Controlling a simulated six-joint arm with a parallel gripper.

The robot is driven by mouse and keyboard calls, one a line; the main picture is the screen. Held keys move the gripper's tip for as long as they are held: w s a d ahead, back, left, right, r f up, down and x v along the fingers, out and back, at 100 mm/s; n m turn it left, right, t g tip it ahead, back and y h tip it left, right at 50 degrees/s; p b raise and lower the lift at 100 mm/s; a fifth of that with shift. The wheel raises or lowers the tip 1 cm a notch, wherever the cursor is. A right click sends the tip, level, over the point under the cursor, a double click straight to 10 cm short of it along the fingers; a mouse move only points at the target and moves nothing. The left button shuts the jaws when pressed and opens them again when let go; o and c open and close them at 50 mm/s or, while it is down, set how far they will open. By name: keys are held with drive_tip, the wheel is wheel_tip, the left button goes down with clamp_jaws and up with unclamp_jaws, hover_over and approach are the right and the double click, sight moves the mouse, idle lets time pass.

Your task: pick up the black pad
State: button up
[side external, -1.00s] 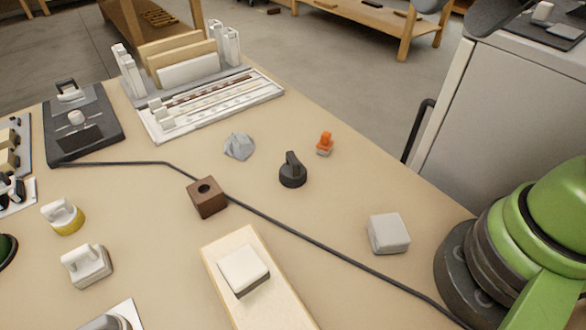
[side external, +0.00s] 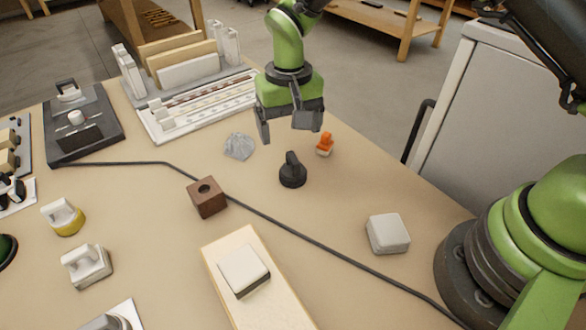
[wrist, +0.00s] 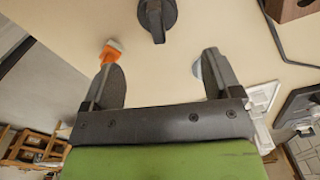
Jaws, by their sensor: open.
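The black pad (side external: 292,175) is a round dark piece with an upright grip on top. It stands on the tan bench, between the brown block and the small orange piece. In the wrist view the black pad (wrist: 157,16) is at the top edge, partly cut off. My gripper (side external: 284,128) is open and empty, pointing down above the bench, on the far side of the pad and apart from it. In the wrist view my gripper's two fingers (wrist: 160,68) are spread wide, with bare bench between them.
The orange piece (side external: 325,144) and a crumpled grey lump (side external: 239,146) sit close to the pad. A brown block with a hole (side external: 207,197) and a black cable (side external: 290,239) lie nearer. A white rack (side external: 180,118) stands behind left. A pale grey block (side external: 388,233) is at right.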

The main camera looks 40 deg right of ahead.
sight(291, 153)
wheel_tip(291, 153, down, 9)
drive_tip(key=shift+s, duration=0.15)
drive_tip(key=c, duration=1)
